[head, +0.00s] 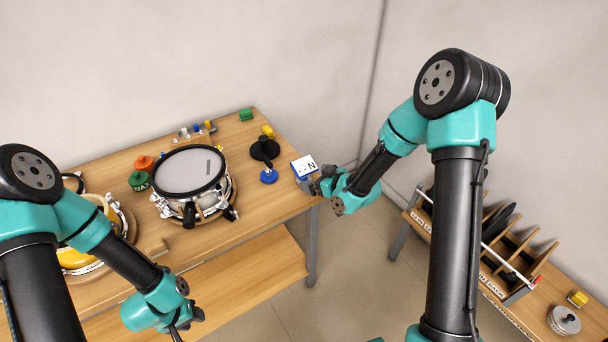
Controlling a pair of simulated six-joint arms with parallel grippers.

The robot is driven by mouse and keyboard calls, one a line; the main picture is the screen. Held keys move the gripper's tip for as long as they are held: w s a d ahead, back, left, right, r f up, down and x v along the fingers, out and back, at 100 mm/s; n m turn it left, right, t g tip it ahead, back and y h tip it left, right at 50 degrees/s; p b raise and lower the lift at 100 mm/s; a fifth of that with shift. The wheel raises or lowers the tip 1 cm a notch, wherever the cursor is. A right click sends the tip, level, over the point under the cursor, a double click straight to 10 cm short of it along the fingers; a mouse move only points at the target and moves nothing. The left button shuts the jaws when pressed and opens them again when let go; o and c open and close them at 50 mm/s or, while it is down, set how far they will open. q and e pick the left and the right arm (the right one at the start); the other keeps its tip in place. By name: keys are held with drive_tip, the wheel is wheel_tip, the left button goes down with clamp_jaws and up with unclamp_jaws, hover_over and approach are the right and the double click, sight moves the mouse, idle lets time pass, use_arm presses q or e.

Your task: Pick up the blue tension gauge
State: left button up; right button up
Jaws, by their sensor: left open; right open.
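A small blue disc-shaped thing (268,177), which looks like the blue tension gauge, lies on the wooden table (262,215) near its right end. A dark stem shows at its top, close to a black round piece (265,148). My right gripper (318,187) is open at the table's right end, to the right of the blue disc and apart from it. Its fingers are small and partly hidden by its own body. My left gripper (184,328) is open and low in front of the table, far from the disc.
A drum (190,170) with a mesh head stands left of the disc. A blue-edged white card box (304,166) is beside my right gripper. Green (139,181) and orange pieces stand left of the drum. A rack (505,255) stands on another table at right.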

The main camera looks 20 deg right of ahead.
sight(307, 175)
drive_tip(key=shift+x, duration=2.6)
drive_tip(key=shift+d+f, duration=0.1)
drive_tip(key=shift+d, duration=0.1)
drive_tip(key=c, duration=1)
